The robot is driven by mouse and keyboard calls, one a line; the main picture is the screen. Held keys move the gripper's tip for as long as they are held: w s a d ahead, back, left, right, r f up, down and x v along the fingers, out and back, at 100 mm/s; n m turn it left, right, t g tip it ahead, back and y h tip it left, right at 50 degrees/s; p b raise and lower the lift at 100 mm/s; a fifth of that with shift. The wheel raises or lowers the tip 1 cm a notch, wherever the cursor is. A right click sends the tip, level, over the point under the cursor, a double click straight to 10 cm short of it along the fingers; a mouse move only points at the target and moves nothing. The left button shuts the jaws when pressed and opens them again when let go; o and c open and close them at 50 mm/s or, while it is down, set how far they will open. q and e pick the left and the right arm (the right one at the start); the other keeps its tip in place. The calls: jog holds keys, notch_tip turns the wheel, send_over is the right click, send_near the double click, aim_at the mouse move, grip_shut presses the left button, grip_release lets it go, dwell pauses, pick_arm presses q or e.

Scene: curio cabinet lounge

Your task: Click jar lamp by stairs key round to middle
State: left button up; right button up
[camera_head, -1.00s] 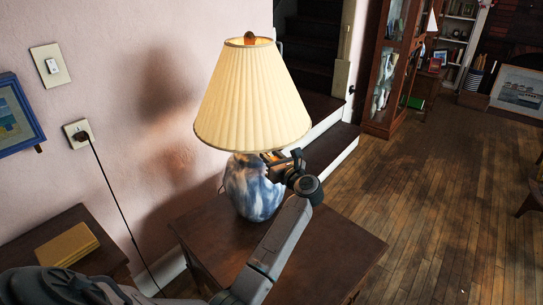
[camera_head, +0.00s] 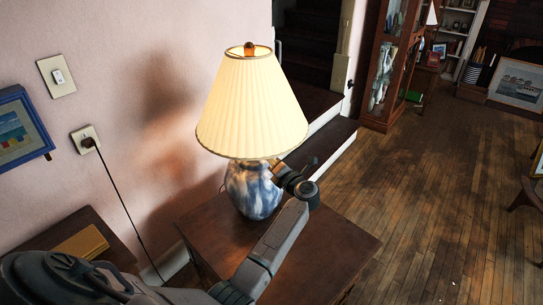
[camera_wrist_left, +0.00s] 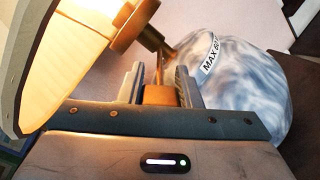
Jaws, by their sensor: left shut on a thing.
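The jar lamp has a lit, pleated cream shade (camera_head: 250,105) over a blue-and-white jar base (camera_head: 252,192). It stands upright on a dark wooden table (camera_head: 325,250), near the stairs. My left gripper (camera_head: 277,166) reaches in from the right of the lamp's neck, just under the shade rim. In the left wrist view, its two fingers (camera_wrist_left: 158,88) are shut on the brass key (camera_wrist_left: 160,95), below the brass socket (camera_wrist_left: 135,22). The jar base (camera_wrist_left: 250,95) is close behind the fingers, with a label starting "MAX 60".
A wall switch (camera_head: 57,76) and an outlet with a plugged-in cord (camera_head: 86,141) are on the left wall. A side table with a yellow book (camera_head: 80,245) is at lower left. Stairs (camera_head: 312,35) and a glass cabinet (camera_head: 388,75) stand behind. The wooden floor (camera_head: 430,180) at right is clear.

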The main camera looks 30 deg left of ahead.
pick_arm(q)
jog(key=m+p, duration=0.2)
jog(key=m, duration=0.1)
jog(key=shift+r, duration=0.15)
jog(key=shift+f+m+p, duration=0.15)
jog(key=shift+m+p, duration=0.7)
jog(key=shift+m, duration=0.15)
jog(key=shift+f+m+p, duration=0.1)
jog(key=shift+m+p, duration=0.75)
jog(key=shift+m, duration=0.15)
jog(key=shift+f, duration=0.1)
jog(key=o, duration=1)
jog(key=shift+d, duration=0.1)
